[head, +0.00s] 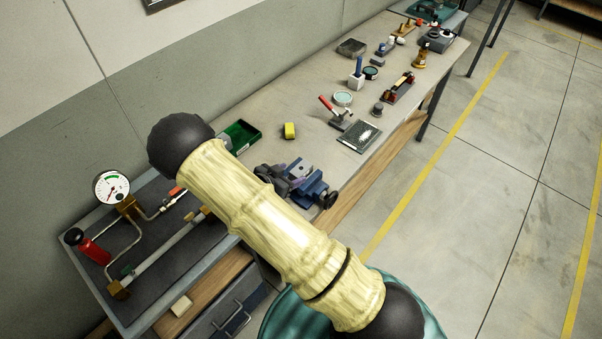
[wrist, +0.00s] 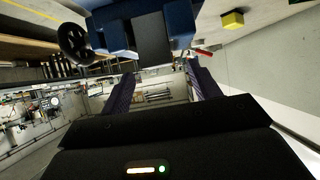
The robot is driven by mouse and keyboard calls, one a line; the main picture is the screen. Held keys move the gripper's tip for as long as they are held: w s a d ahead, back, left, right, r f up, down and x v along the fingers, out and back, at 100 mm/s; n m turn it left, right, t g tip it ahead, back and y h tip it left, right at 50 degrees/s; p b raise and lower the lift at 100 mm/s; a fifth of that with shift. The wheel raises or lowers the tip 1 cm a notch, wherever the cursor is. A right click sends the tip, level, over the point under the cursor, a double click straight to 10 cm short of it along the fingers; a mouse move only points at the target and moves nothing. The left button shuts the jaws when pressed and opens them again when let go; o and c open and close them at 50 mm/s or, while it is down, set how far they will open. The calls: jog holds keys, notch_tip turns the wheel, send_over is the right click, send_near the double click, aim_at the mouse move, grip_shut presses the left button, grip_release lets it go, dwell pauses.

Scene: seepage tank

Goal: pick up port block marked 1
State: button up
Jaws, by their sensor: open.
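I cannot read a mark 1 on any block, so I cannot tell which thing is the port block. In the head view a small cream block (head: 181,306) lies low at the front left, by the wooden edge below the dark mat. My gripper (wrist: 158,72) is open in the wrist view, with two purple fingers apart and nothing seen between them. A blue vise (wrist: 150,32) with a black handwheel shows upside down close beyond the fingers. In the head view my arm hides most of the gripper beside the vise (head: 312,187).
A gauge (head: 111,187) and pipe rig stand on the dark mat at left. A green tray (head: 241,136) and yellow block (head: 289,130) lie behind the vise. Bare bench separates some items.

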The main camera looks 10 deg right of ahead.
aim_at(299, 170)
jog(key=p+x, duration=0.1)
jog(key=x, duration=0.2)
jog(key=shift+d+p, duration=0.3)
jog(key=shift+w+d+f, duration=0.25)
jog(key=shift+w+d, duration=0.05)
jog(key=shift+w, duration=0.05)
jog(key=c, duration=1.2)
jog(key=shift+r, duration=0.1)
notch_tip(299, 170, up, 18)
jog(key=b, duration=0.2)
